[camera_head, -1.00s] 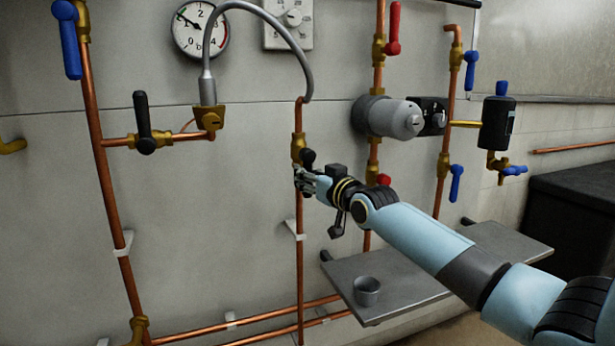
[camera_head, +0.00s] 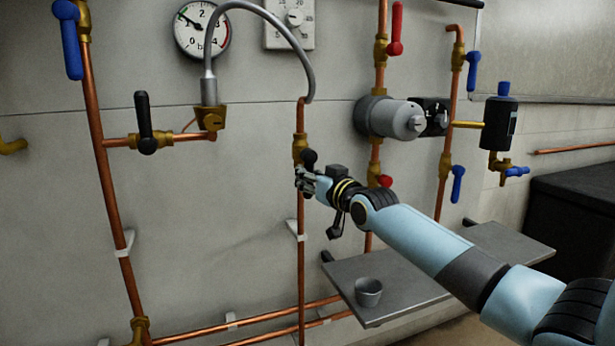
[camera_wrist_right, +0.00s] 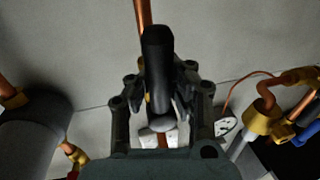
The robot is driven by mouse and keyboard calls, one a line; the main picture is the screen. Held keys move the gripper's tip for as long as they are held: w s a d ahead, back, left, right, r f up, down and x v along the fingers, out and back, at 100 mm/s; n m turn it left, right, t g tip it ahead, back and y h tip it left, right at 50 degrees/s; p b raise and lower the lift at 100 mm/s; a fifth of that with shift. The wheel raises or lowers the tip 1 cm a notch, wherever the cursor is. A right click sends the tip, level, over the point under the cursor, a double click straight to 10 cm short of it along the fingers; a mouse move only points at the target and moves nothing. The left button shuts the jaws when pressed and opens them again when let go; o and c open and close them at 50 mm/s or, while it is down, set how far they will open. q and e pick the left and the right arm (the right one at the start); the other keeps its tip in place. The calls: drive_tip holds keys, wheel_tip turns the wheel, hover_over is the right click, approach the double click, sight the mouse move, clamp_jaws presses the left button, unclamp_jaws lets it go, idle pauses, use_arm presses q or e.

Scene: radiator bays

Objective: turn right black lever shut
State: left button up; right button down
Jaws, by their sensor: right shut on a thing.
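The right black lever (camera_head: 309,157) is on a brass valve (camera_head: 299,143) in the vertical copper pipe below the grey hose. My right gripper (camera_head: 305,178) is at this lever and shut on it. In the right wrist view the black lever (camera_wrist_right: 158,65) stands up between the two fingers of the gripper (camera_wrist_right: 160,100). The fingers hide part of the lever and of the valve. The left black lever (camera_head: 144,122) points up on its horizontal copper pipe. My left gripper is not in view.
A grey shelf (camera_head: 395,285) with a small cup (camera_head: 368,292) is below my right arm. A grey cylinder (camera_head: 392,118) and a red lever (camera_head: 395,30) are on the pipe to the right. A pressure gauge (camera_head: 201,28) hangs above.

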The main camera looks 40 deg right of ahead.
use_arm(q)
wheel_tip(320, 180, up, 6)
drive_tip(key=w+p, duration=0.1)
drive_tip(key=p, duration=0.5)
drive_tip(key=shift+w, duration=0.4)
use_arm(e)
drive_tip(key=shift+w+a+r+m+t+h, duration=0.15)
drive_tip(key=shift+a+r+m+h, duration=0.5)
drive_tip(key=shift+m, duration=2.6)
drive_tip(key=shift+w+a+r+m+t+h, duration=0.2)
drive_tip(key=shift+a+r+m+h, duration=0.5)
drive_tip(key=shift+m, duration=2.6)
drive_tip(key=shift+s+a+r+m+t+h, duration=0.2)
drive_tip(key=shift+a+r+m+h, duration=0.45)
drive_tip(key=shift+m, duration=2.6)
drive_tip(key=shift+w+a+f+m, duration=0.15)
drive_tip(key=shift+f+m, duration=0.05)
drive_tip(key=shift+m, duration=0.1)
drive_tip(key=c, duration=1.4)
unclamp_jaws()
drive_tip(key=shift+r, duration=0.2)
drive_tip(key=shift+o, duration=1.4)
drive_tip(key=shift+r, duration=0.15)
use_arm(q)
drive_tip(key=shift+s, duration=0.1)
